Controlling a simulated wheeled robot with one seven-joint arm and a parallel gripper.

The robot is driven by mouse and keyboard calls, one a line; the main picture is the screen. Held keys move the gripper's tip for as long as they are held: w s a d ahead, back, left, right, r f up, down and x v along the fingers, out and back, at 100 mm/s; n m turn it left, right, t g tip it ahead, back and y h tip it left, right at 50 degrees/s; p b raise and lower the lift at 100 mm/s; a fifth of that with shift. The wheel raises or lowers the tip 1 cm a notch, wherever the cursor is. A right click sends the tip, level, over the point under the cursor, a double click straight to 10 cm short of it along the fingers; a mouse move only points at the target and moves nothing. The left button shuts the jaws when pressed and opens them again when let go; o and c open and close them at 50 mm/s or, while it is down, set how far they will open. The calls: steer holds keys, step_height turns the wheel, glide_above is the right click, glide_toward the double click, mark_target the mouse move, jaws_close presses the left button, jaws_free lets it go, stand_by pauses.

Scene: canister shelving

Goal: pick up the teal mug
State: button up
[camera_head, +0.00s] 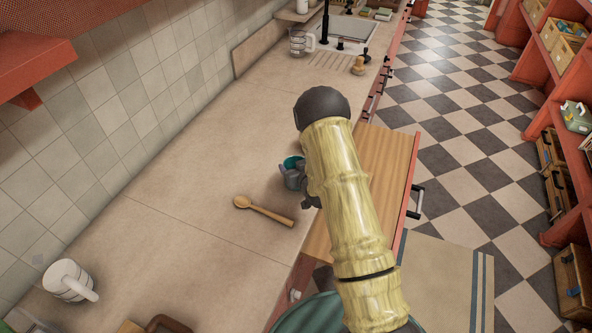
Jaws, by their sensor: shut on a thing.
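The teal mug (292,161) is at the counter's right side, just left of my arm; its teal rim and inside show. My gripper (292,178) is grey and shut on the mug. My arm hides part of the gripper and the mug's right side. I cannot tell whether the mug touches the counter or is slightly above it.
A wooden spoon (265,211) lies left of and nearer than the mug. A white jug (70,281) stands at the lower left. A wooden board (384,158) juts from the counter at right. A sink (348,29) is at the far end. The middle counter is clear.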

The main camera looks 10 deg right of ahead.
steer(key=shift+r, duration=0.15)
step_height(320, 180, up, 10)
steer(key=b, duration=0.3)
steer(key=shift+d, duration=0.1)
stand_by(0.7)
